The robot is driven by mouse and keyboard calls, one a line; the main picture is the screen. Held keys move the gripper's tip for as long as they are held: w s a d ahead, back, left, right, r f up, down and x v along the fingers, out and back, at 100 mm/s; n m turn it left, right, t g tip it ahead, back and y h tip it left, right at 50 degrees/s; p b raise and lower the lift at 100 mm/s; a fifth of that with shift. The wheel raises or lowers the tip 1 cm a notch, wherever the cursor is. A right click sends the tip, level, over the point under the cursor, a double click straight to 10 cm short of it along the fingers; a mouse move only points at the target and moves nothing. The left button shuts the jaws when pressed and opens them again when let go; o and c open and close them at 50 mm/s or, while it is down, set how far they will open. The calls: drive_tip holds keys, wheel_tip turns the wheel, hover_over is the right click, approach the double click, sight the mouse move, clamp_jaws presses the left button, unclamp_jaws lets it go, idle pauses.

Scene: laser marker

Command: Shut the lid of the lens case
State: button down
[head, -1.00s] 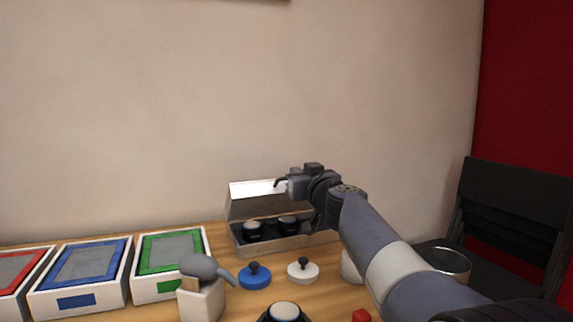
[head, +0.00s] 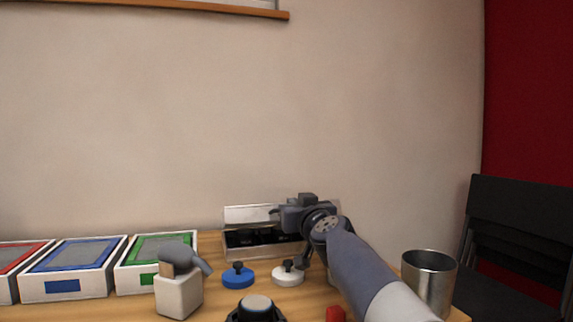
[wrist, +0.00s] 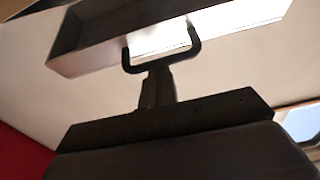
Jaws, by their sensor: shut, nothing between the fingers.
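The lens case (head: 262,253) stands at the back of the table against the wall, with dark round lenses inside. Its lid (head: 248,214) is raised, with a pale bright face, and part of it is hidden behind my gripper. My gripper (head: 274,211) is shut and empty, at the lid's upper right part. In the wrist view the dark fingers (wrist: 160,55) overlap the bright face of the lid (wrist: 165,38). I cannot tell whether they touch it.
Blue (head: 238,277) and white (head: 288,274) knobbed discs lie in front of the case. A grey-topped white block (head: 178,293) and trays with green (head: 158,248) and blue (head: 75,255) frames are left. A metal cup (head: 429,280) stands right. A red cube (head: 335,314) is near the front.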

drive_tip(key=shift+s+f, duration=0.2)
drive_tip(key=shift+f, duration=0.2)
drive_tip(key=shift+d, duration=0.1)
drive_tip(key=shift+r, duration=0.15)
